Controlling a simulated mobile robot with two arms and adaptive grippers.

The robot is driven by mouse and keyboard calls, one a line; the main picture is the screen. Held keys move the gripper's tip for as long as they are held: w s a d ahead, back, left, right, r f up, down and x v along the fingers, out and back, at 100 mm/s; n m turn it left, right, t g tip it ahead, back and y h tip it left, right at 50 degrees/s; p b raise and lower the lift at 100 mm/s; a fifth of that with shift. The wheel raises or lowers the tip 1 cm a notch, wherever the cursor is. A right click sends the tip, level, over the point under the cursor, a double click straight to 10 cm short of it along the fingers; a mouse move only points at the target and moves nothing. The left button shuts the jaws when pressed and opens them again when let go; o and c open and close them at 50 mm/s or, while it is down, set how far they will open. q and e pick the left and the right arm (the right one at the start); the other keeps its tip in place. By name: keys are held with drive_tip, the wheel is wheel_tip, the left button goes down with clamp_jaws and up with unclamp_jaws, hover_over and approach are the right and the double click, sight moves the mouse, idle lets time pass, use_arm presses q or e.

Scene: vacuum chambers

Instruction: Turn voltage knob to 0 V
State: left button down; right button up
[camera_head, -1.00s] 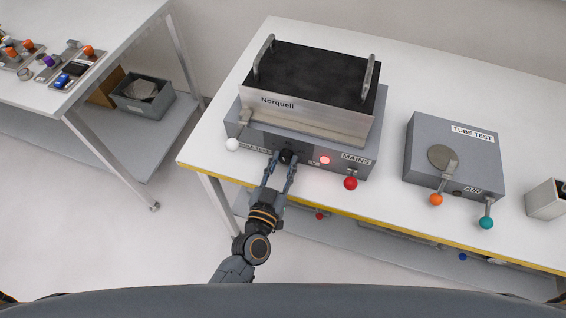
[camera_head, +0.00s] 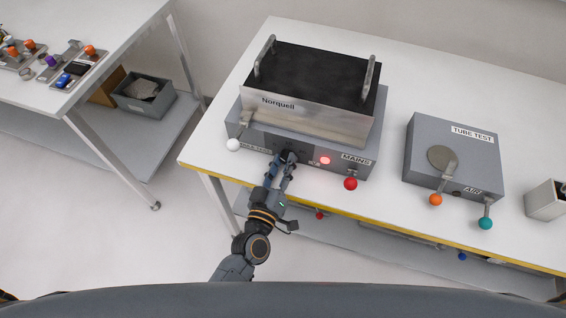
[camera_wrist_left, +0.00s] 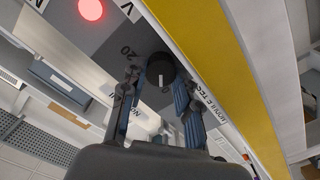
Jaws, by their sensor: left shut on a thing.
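The dark round voltage knob (camera_wrist_left: 157,66) is on the front of the grey Norquell unit (camera_head: 318,159). In the left wrist view a pale pointer mark shows on the knob, and a "20" is printed beside it on the panel. My left gripper (camera_head: 288,160) is shut on the knob, with one finger on each side. The same gripper (camera_wrist_left: 157,88) fills the lower middle of the wrist view. In the head view the fingers partly hide the knob. The other scale marks are hidden or unreadable. My right gripper is not in view.
A lit red lamp (camera_head: 325,160) and a red-tipped MAINS lever (camera_head: 351,183) are right of the knob. A white-tipped lever (camera_head: 233,145) is left of it. The TUBE TEST box (camera_head: 456,145) stands to the right. The table's yellow front edge (camera_head: 330,210) runs below the unit.

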use_arm(q)
drive_tip(key=shift+n, duration=0.8)
drive_tip(key=c, duration=1)
unclamp_jaws()
drive_tip(key=v, duration=1.2)
